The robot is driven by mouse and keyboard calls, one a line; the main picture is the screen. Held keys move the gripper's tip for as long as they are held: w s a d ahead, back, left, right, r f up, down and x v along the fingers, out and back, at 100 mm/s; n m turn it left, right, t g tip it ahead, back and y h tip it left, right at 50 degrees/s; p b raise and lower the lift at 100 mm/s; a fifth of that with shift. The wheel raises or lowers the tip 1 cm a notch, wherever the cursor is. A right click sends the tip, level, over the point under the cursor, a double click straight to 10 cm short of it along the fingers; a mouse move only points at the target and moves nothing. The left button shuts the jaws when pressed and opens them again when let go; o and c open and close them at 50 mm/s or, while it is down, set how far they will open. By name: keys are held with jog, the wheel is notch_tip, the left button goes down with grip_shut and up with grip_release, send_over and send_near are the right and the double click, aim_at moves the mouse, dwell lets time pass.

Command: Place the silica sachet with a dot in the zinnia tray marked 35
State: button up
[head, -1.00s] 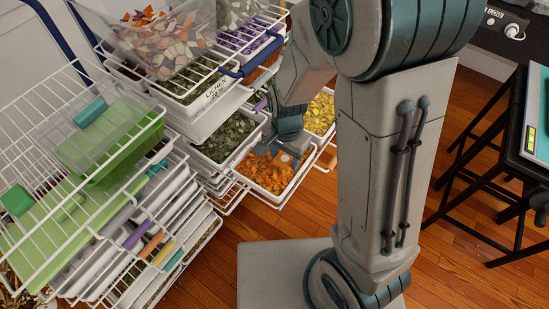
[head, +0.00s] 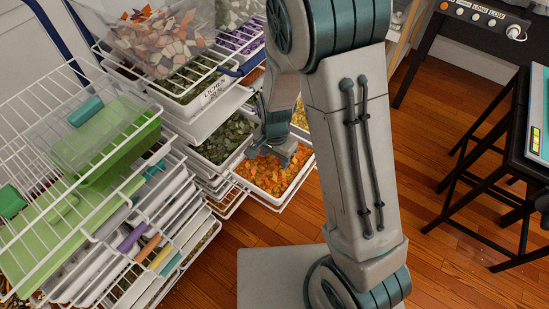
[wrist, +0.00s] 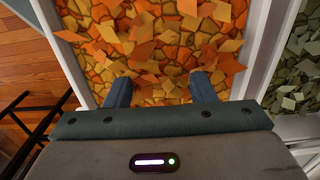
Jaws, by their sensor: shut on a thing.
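My gripper (head: 275,149) is low over a white tray (head: 271,203) of orange and yellow petals, probably the zinnias. In the wrist view, my gripper's two fingers (wrist: 162,84) stand apart with their tips down among the petals. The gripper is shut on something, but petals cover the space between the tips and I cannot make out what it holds. No silica sachet or dot can be made out now. I see no number on this tray; its front label is not readable. The tray also shows in the wrist view (wrist: 246,60).
A tray of grey-green flakes (head: 224,140) stands just left of the petal tray. Above it is a tray labelled LICHEN (head: 212,92). A white wire rack (head: 150,130) with green bins stands at left. A black stool (head: 500,180) stands at right; the wooden floor (head: 430,255) between is clear.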

aim_at(275, 161)
jog(key=shift+f, duration=0.2)
jog(key=o, duration=1)
jog(key=shift+c, duration=0.2)
jog(key=shift+r, duration=0.15)
notch_tip(275, 161, up, 12)
jog(key=p, duration=0.3)
jog(key=shift+r, duration=0.15)
jog(key=s+d+r+n+t, duration=0.1)
jog(key=s+d+r+n, duration=0.6)
jog(key=s+d+r, duration=0.4)
jog(key=shift+s+d+r+n+t, duration=0.2)
jog(key=shift+s+d+n+t, duration=0.15)
jog(key=shift+s+d, duration=0.3)
